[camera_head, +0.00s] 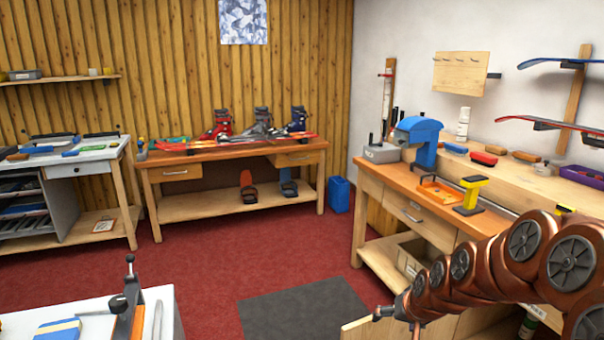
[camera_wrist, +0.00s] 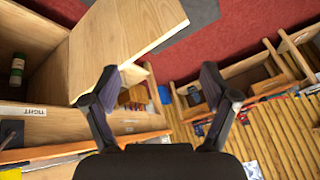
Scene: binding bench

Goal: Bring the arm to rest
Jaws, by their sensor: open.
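My arm (camera_head: 500,265) reaches in from the right edge of the head view, bent and held in front of the right-hand bench. In the wrist view my gripper (camera_wrist: 158,78) is open, with its two dark fingers spread apart and nothing between them. A light wooden panel (camera_wrist: 135,35), which looks like an open cabinet door, lies beyond the left finger. I cannot tell how far it is from the finger. In the head view the fingers cannot be made out clearly near the arm's lower end.
A green bottle (camera_wrist: 17,70) stands in an open compartment. A white table (camera_head: 165,300) is at the lower left. The red floor (camera_head: 230,255) with its grey mat (camera_head: 305,308) is clear.

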